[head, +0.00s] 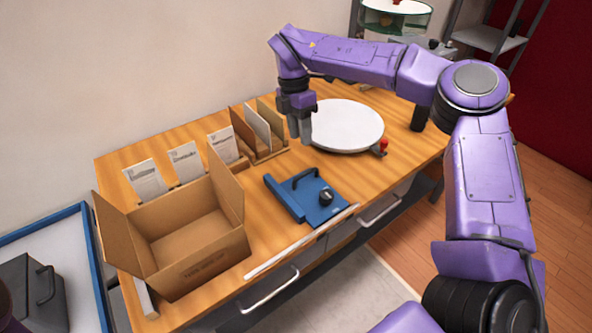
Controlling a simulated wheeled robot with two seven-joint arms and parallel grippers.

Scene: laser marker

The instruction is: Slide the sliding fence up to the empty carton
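The open, empty cardboard carton (198,236) stands on the wooden table at the front left, flaps raised. The blue sliding fence (284,199) stands to the right of the carton, with a gap of bare wood between them. It has an upright blue wall facing the carton, a flat blue plate, a black handle (304,177) and a black knob (326,197). My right gripper (300,138) points down above the table behind the fence, apart from it, near the round white plate. Its fingers look close together, but their opening cannot be judged. My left gripper is not in view.
A round white turntable (345,125) with a red-knobbed lever (384,144) is behind the fence. Upright cards in a wooden rack (262,152) and several printed cards (186,162) line the back. A white strip (300,240) runs along the front edge.

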